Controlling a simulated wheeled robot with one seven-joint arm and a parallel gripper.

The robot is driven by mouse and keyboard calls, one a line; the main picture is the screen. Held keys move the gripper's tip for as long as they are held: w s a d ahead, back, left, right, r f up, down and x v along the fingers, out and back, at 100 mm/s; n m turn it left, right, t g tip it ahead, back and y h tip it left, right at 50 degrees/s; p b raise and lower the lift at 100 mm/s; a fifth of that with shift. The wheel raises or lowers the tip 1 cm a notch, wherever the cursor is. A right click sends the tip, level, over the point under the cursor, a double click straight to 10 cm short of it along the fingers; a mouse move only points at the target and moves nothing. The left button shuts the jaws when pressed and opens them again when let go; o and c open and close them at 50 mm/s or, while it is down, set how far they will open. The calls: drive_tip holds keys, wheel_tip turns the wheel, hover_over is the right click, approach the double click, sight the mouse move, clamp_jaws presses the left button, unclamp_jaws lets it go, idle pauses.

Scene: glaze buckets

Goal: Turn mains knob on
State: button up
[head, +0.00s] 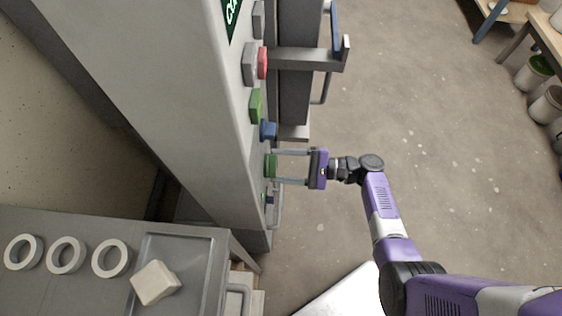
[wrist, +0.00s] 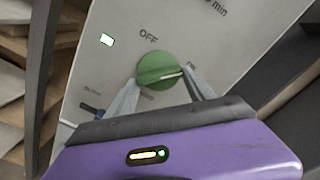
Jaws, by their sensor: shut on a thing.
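The mains knob is a round green knob (wrist: 157,70) on a light panel in the wrist view. It also shows in the head view, green on the front of the tall grey cabinet (head: 271,165). My gripper (head: 278,167) reaches it from the right, shut on the knob with one finger on each side. In the wrist view the gripper (wrist: 158,82) has its two grey fingers against the knob's lower left and right. The knob's white mark points right, away from the "OFF" label above it. A label at the right is partly hidden by a finger.
A lit indicator (wrist: 106,40) is left of the knob. Above the knob on the cabinet are a blue button (head: 268,131), a green button (head: 256,105) and a red button (head: 262,63). A grey handle bar (head: 300,59) sticks out.

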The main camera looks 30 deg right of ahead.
idle(0.5)
drive_tip(key=o, duration=1.4)
drive_tip(key=shift+b+v, duration=0.6)
drive_tip(key=shift+v, duration=3.35)
